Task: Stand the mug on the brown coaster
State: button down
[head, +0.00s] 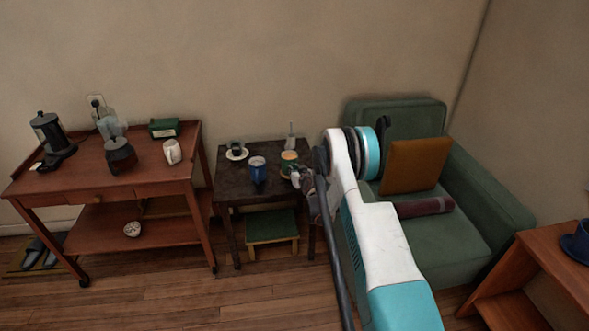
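A blue mug (258,172) stands upright on the small dark table (233,190) in the middle of the head view. A greenish cup with an orange-yellow top (289,157) stands to its right, close behind my gripper. My gripper (296,179) reaches over the table's right side, apart from the blue mug. It is small and partly covered by my arm, so I cannot tell whether it is open or shut. I cannot clearly make out a brown coaster; my arm covers part of the table's right side.
A dark cup on a pale saucer (237,154) sits at the table's back left. A green-topped stool (272,226) stands underneath. The wooden cart (100,185) at left holds a white jug (172,152) and other items. A green armchair (440,240) stands right.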

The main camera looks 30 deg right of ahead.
jog(key=shift+f, duration=0.1)
jog(key=c, duration=1.6)
grip_release()
jog(key=shift+f, duration=0.1)
jog(key=shift+c, duration=0.2)
jog(key=shift+s+r, duration=0.15)
jog(key=shift+r, duration=0.05)
jog(key=p+v, duration=0.2)
jog(key=v, duration=0.9)
jog(key=shift+s, duration=0.4)
jog(key=shift+a+r, duration=0.1)
